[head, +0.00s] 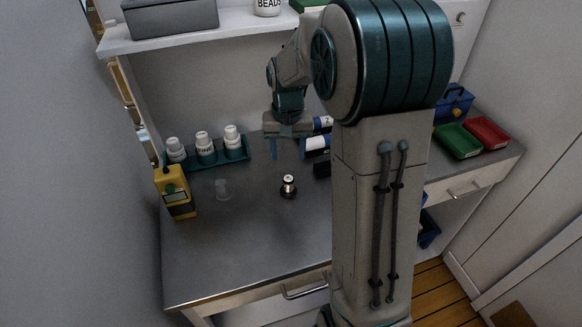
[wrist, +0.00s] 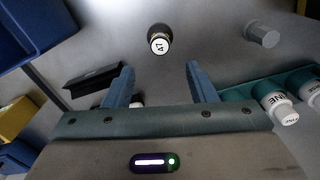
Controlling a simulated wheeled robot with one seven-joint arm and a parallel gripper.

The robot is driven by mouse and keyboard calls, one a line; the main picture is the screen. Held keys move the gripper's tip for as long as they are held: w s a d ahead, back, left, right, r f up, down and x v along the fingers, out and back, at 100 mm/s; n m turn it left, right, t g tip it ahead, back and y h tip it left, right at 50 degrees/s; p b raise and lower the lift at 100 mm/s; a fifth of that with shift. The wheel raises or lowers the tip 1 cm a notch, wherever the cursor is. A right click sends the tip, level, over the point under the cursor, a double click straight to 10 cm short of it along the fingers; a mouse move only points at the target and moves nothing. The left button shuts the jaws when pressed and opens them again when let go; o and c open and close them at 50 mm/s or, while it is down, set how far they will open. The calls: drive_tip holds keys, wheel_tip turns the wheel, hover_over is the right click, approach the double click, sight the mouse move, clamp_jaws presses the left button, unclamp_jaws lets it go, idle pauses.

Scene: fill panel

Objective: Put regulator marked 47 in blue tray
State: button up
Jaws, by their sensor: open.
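The regulator (head: 288,187), small and dark with a white top, stands upright on the grey worktop in the head view. The wrist view shows it beyond my fingertips, with 47 on its white cap (wrist: 159,43). My gripper (head: 288,149) is open and empty, above and behind the regulator. In the wrist view, its blue fingers (wrist: 160,70) are apart and not touching it. A blue container (head: 455,103) stands at the back right, partly hidden by my arm. A large blue surface (wrist: 22,30) fills the wrist view's upper left; I cannot tell which is the blue tray.
A green tray (head: 458,141) and red tray (head: 487,133) stand at the right. A teal rack (head: 236,157) holds white-capped bottles. Dark-and-white items (head: 317,143) lie beside my gripper. The front worktop is clear.

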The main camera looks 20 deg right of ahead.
drive_tip(key=s+a+r+n+t, duration=0.1)
drive_tip(key=s+r, duration=0.2)
drive_tip(key=s, duration=0.7)
drive_tip(key=s+a+r+n+t, duration=0.2)
drive_tip(key=s+r, duration=0.2)
drive_tip(key=s, duration=0.6)
drive_tip(key=shift+s, duration=0.15)
drive_tip(key=shift+o, duration=0.4)
drive_tip(key=shift+s+a+f, duration=0.1)
drive_tip(key=shift+s+a, duration=0.1)
drive_tip(key=shift+s, duration=0.15)
drive_tip(key=n+g+p, duration=0.3)
drive_tip(key=n, duration=1.8)
hover_over(289, 178)
wheel_tip(289, 178, down, 6)
drive_tip(key=f, duration=0.7)
drive_tip(key=shift+a+f+p, duration=0.2)
drive_tip(key=shift+f+p, duration=0.1)
drive_tip(key=shift+f, duration=0.05)
drive_tip(key=shift+d+f+p, duration=0.2)
drive_tip(key=shift+f+p, duration=0.45)
drive_tip(key=shift+f, duration=2.05)
clamp_jaws()
